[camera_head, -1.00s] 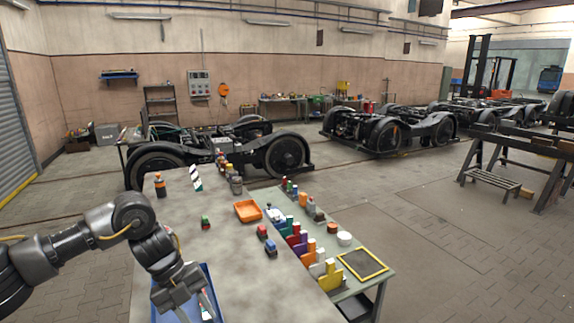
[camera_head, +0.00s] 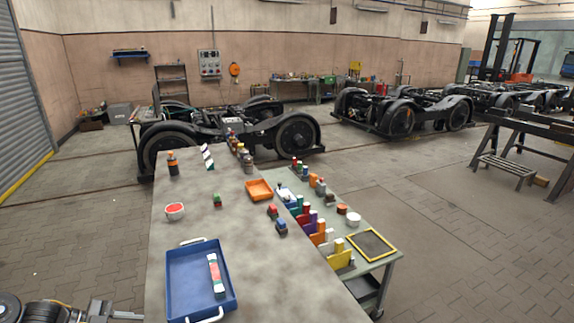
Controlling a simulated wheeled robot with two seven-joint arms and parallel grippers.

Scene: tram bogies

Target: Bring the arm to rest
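My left arm is low in the bottom left corner of the head view, beside the table (camera_head: 255,240) and away from the objects on it. The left gripper (camera_head: 118,313) is partly cut off by the frame's bottom edge. I cannot make out whether its fingers are open or shut. A blue tray (camera_head: 175,287) with white handles sits at the table's near left. A white bar-shaped item with red and green parts (camera_head: 216,275) lies in it. My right gripper is out of view.
On the table stand a red-topped white tub (camera_head: 175,211), an orange tray (camera_head: 259,190), small coloured blocks and bottles. A side bench (camera_head: 392,259) with colour-coded holders adjoins on the right. Bogies (camera_head: 240,130) stand behind.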

